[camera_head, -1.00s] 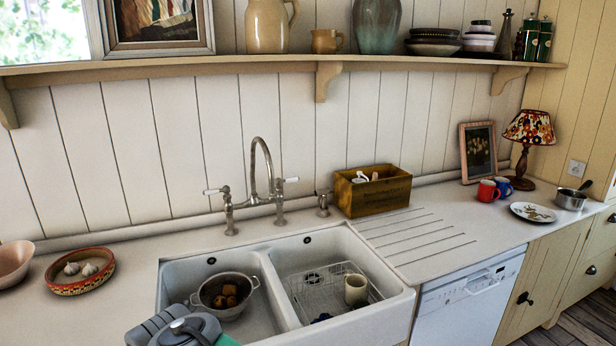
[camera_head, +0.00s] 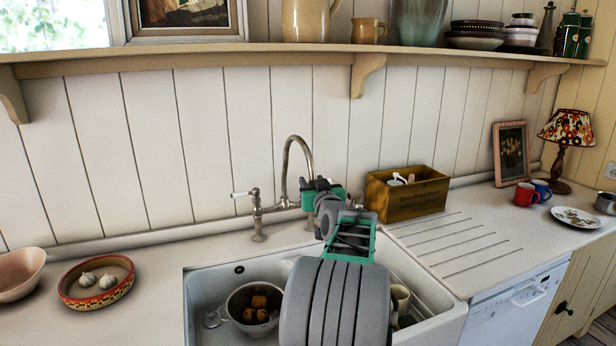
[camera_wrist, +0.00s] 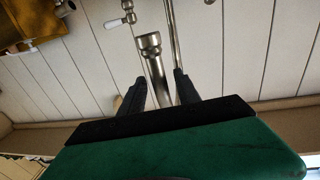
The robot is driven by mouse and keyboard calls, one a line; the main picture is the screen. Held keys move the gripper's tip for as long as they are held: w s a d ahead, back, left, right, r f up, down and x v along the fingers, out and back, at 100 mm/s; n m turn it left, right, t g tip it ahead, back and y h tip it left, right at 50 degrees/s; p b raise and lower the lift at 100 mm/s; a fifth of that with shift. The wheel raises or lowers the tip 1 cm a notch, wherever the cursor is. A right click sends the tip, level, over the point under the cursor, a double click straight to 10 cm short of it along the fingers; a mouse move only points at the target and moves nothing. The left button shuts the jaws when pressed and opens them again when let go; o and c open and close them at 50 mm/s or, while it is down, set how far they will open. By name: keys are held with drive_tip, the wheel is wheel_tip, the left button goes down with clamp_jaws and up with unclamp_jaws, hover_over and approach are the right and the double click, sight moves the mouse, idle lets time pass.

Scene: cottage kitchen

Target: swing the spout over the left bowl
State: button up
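The chrome tap stands behind the double sink. Its gooseneck spout (camera_head: 287,150) arches up, and its lower end is hidden behind my gripper (camera_head: 318,186) in the head view. In the wrist view the spout's end (camera_wrist: 149,42) shows beyond my gripper (camera_wrist: 160,82), and its tube runs down between the two dark fingers. The fingers are apart, one on either side of the tube; whether they touch it I cannot tell. The left bowl (camera_head: 199,290) holds a colander (camera_head: 236,301). My arm covers much of the right bowl (camera_head: 440,305).
A wooden box (camera_head: 405,195) stands right of the tap on the counter. A cup (camera_head: 401,295) shows in the right bowl. A garlic dish (camera_head: 97,282) is on the left. A shelf (camera_head: 260,53) runs above.

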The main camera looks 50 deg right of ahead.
drive_tip(key=shift+x, duration=1.15)
clamp_jaws()
idle(0.5)
